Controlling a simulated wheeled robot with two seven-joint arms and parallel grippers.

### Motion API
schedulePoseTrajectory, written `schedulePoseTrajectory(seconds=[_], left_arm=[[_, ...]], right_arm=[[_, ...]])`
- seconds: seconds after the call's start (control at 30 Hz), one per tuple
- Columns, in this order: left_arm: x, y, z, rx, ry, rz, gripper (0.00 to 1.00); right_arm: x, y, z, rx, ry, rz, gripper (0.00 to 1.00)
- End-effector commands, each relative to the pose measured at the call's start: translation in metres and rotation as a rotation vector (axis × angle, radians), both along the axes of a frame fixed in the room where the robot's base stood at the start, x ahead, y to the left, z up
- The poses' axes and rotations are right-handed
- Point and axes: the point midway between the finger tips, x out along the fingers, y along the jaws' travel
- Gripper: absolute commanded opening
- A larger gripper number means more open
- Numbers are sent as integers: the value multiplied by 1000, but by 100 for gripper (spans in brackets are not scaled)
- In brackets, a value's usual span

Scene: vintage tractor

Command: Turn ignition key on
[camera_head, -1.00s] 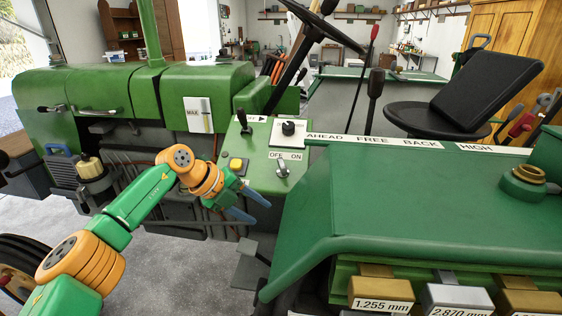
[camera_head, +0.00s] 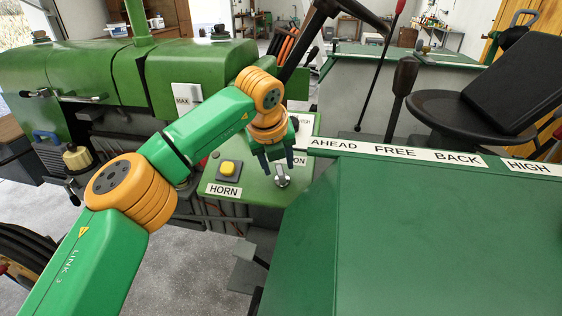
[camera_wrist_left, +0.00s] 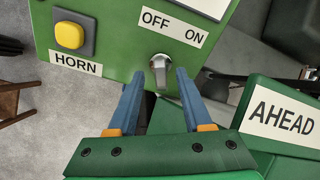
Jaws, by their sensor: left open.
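The ignition key (camera_head: 282,178) is a small silver key on the green dash panel (camera_head: 245,188), below the OFF ON label. In the left wrist view the key (camera_wrist_left: 159,68) stands just beyond and between the fingertips, its handle pointing down toward the gripper, and the label (camera_wrist_left: 173,25) is fully readable. My left gripper (camera_head: 276,163) is open with blue fingers, directly above the key. It also shows in the left wrist view (camera_wrist_left: 157,80), one finger to each side of the key's lower end. Contact cannot be told. My right gripper is not in view.
A yellow HORN button (camera_head: 228,169) sits left of the key. The green fender (camera_head: 400,235) with the AHEAD FREE BACK strip (camera_head: 395,151) rises close on the right. Several levers and a black seat (camera_head: 490,95) stand behind it.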

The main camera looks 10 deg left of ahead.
Motion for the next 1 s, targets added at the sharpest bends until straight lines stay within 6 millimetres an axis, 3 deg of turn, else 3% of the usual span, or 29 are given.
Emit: schedulePoseTrajectory(seconds=[0.2,0.43,0.6,0.63,1.0], left_arm=[[12,-1,-24,-1,2,1,50],[13,-1,-26,-2,-1,-1,50],[12,-1,-26,-2,-1,-1,4],[12,-1,-26,-2,-1,-1,0],[13,-1,-25,17,-1,-35,0]], right_arm=[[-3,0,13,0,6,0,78],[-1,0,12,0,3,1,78],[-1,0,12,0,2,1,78],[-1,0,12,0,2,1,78],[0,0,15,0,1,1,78]])
